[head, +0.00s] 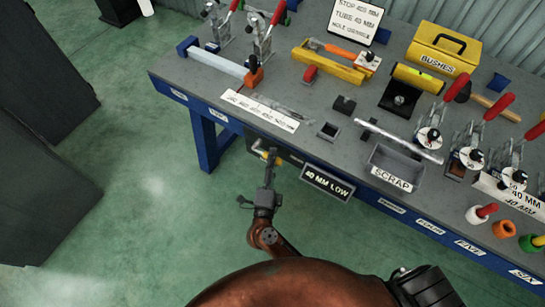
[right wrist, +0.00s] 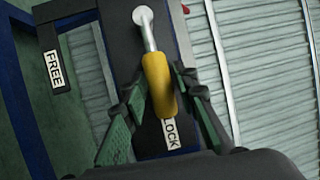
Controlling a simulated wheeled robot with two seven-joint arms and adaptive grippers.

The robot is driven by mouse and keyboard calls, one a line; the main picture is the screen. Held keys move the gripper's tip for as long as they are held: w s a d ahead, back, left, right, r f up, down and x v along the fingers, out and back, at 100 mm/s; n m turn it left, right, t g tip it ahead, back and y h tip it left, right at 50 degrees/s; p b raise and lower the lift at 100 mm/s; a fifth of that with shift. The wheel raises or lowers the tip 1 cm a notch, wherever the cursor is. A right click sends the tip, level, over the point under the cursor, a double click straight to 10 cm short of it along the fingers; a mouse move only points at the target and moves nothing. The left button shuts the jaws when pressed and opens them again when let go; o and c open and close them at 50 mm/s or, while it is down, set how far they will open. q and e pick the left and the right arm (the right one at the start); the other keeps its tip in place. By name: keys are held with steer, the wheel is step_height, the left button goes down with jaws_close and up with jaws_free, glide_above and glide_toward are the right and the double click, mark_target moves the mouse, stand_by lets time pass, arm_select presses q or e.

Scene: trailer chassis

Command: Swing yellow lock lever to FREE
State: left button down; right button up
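The yellow lock lever (right wrist: 158,85) has a yellow grip on a bent metal rod, which runs up to a round pivot on a dark plate. The grip points down over the LOCK label (right wrist: 171,133), which it partly covers. The FREE label (right wrist: 54,69) is on a dark bracket at the left. In the head view the lever (head: 263,153) is small at the bench's front edge. My right gripper (head: 270,165) is there; in the wrist view its green-padded fingers (right wrist: 163,95) stand apart on both sides of the grip. Contact is unclear. My left gripper is out of view.
The grey bench (head: 290,95) carries clamps, a SCRAP tray (head: 392,172) and a yellow BUSHES box (head: 440,50). Green floor (head: 140,215) lies open at the left.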

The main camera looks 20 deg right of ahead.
steer(key=shift+c, duration=0.7)
jaws_close()
